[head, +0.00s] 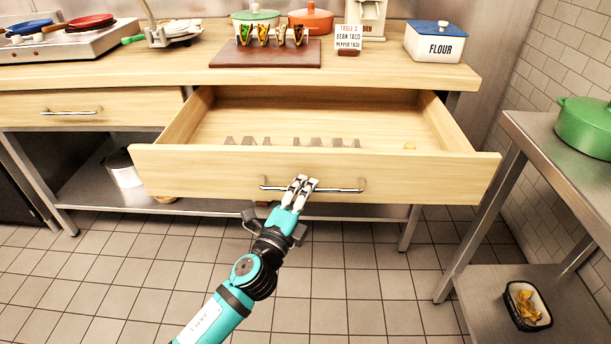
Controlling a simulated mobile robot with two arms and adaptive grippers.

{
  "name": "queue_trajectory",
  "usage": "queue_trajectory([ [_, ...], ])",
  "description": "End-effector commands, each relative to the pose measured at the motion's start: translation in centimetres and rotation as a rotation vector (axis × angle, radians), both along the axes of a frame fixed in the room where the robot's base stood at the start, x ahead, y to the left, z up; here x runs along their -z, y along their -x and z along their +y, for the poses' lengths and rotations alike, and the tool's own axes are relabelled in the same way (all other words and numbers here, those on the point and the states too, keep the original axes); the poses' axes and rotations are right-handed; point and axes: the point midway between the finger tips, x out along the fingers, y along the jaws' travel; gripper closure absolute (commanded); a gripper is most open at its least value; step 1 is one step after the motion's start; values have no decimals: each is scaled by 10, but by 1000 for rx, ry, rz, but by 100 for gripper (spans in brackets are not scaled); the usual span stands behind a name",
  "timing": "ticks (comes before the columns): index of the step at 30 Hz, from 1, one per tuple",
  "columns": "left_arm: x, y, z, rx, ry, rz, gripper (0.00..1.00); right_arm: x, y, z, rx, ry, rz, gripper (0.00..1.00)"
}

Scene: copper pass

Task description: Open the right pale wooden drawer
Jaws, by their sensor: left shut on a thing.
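The right pale wooden drawer (400,172) stands pulled well out from the counter, and its inside shows. Its metal bar handle (338,189) runs across the middle of the front panel. My left gripper (301,184) is at the handle, shut on it near the bar's middle. The arm reaches up to it from below. A row of grey shapes lies inside the drawer behind the front panel, and a small wooden piece lies at the right; the panel partly hides them. My right gripper is not in the view.
The left drawer (110,107) is shut. The counter (360,68) holds a taco board (268,62), a flour box (436,43), pots and a stove. A steel table (560,150) with a green pot (588,125) stands at the right. Tiled floor is clear in front.

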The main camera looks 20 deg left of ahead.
Motion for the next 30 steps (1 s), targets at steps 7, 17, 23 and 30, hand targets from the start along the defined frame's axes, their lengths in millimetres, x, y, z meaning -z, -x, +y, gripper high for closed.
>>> queue_trajectory([
  [7,3,21,-5,-4,-3,5,100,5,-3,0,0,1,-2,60],
  [17,3,24,-6,-3,-5,5,100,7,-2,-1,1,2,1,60],
  [23,3,24,-6,-4,-4,5,86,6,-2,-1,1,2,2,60],
  [30,2,24,-6,-3,-2,3,65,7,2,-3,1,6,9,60],
])
